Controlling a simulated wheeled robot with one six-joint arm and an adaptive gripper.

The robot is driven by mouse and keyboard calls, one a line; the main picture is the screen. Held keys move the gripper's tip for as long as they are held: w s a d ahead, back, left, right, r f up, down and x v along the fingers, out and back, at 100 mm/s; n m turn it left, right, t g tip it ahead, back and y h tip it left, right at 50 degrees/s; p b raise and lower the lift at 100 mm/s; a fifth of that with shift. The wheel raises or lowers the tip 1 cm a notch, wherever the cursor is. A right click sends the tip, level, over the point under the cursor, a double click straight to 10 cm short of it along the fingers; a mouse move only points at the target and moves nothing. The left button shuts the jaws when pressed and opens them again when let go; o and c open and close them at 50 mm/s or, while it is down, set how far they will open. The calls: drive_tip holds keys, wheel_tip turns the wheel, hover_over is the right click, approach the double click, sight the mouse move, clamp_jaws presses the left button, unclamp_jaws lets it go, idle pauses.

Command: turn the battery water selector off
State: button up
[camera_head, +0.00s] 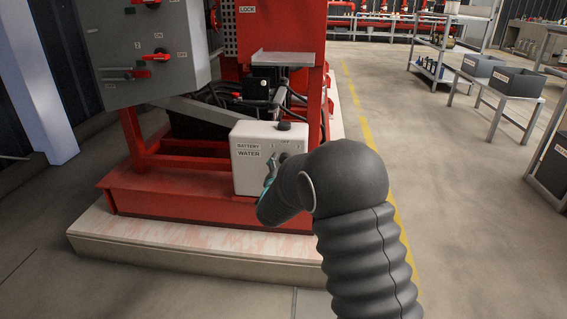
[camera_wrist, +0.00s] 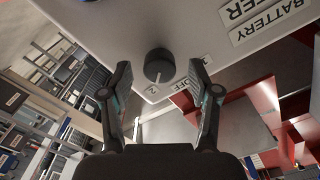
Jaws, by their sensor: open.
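The battery water selector box (camera_head: 247,172) is a white box with "BATTERY" and "WATER" labels, low on the red frame. In the wrist view the box face (camera_wrist: 195,25) is turned around, and its round dark knob (camera_wrist: 158,66) has a pale pointer mark that appears to face the "2" label. The "OFF" label (camera_wrist: 195,68) lies to the knob's right there. My gripper (camera_wrist: 159,73) is open, with one finger on each side of the knob; contact is not clear. In the head view my gripper (camera_head: 270,176) is at the box front and partly hides it.
A grey control panel (camera_head: 145,50) with red handles stands above left. Dark cables and a black component (camera_head: 266,82) sit behind the box. The red base (camera_head: 165,195) lies below it. Open floor (camera_head: 430,150) extends right, with grey bins (camera_head: 515,80) on a bench beyond.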

drive_tip(key=shift+w, duration=0.9)
drive_tip(key=c, duration=1.2)
drive_tip(key=shift+o, duration=0.2)
drive_tip(key=shift+n, duration=0.4)
drive_tip(key=n, duration=0.8)
drive_tip(key=shift+d+n, duration=0.1)
drive_tip(key=shift+n, duration=0.3)
